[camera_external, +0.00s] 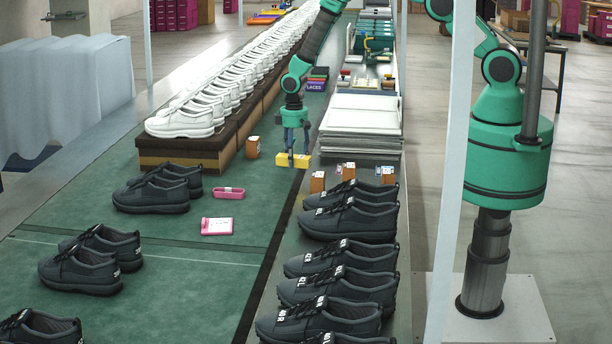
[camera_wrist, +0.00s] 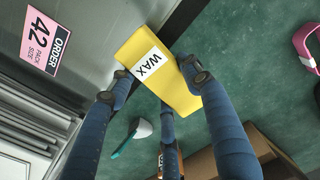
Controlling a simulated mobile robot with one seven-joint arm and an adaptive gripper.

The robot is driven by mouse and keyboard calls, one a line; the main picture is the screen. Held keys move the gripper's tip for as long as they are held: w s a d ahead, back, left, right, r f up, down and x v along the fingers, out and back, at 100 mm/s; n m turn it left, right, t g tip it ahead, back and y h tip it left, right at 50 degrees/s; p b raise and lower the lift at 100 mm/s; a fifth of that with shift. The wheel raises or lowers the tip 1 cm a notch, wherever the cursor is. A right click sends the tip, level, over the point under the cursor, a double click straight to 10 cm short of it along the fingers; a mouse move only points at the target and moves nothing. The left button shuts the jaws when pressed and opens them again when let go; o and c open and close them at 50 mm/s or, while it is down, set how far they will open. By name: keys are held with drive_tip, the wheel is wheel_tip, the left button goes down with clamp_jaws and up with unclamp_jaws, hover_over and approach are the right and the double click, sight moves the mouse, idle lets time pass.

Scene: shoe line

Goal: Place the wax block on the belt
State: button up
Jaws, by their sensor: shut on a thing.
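The yellow wax block (camera_external: 285,159) is held in my gripper (camera_external: 293,150), low over the dark strip between the green belt and the grey bench. In the wrist view the block (camera_wrist: 165,75) carries a white WAX label, and the dark blue fingers (camera_wrist: 160,80) are closed around it. The green belt (camera_external: 165,255) lies to the left in the external view; it also shows behind the block in the wrist view (camera_wrist: 240,75). Whether the block touches any surface below is unclear.
Black shoes (camera_external: 152,190) stand on the belt; more (camera_external: 348,220) line the grey bench. White shoes (camera_external: 185,122) fill a raised rack. An orange box (camera_external: 253,147) stands left of my gripper.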

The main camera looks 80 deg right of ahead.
sight(223, 258)
drive_tip(key=shift+m, duration=0.3)
drive_tip(key=w+a, duration=0.1)
drive_tip(key=a, duration=0.3)
drive_tip(key=w+a, duration=0.1)
drive_tip(key=a, duration=0.3)
drive_tip(key=w+a+b, duration=0.1)
drive_tip(key=a, duration=0.4)
drive_tip(key=shift+w, duration=0.1)
drive_tip(key=shift+m, duration=0.4)
drive_tip(key=a, duration=1.5)
drive_tip(key=shift+w+b, duration=0.35)
drive_tip(key=shift+b, duration=0.05)
drive_tip(key=shift+m, duration=0.3)
drive_tip(key=a, duration=0.4)
drive_tip(key=s+a, duration=0.1)
drive_tip(key=a, duration=0.3)
drive_tip(key=s+a, duration=0.1)
drive_tip(key=a, duration=0.3)
drive_tip(key=shift+a+b, duration=0.3)
drive_tip(key=shift+b, duration=0.05)
drive_tip(key=shift+m, duration=0.4)
drive_tip(key=s+a, duration=0.1)
drive_tip(key=a, duration=0.3)
drive_tip(key=s+a, duration=0.2)
drive_tip(key=a, duration=0.3)
drive_tip(key=s+a, duration=0.1)
drive_tip(key=a, duration=0.3)
drive_tip(key=shift+s+a+r+b, duration=0.2)
drive_tip(key=shift+a+b, duration=0.1)
drive_tip(key=shift+b, duration=0.1)
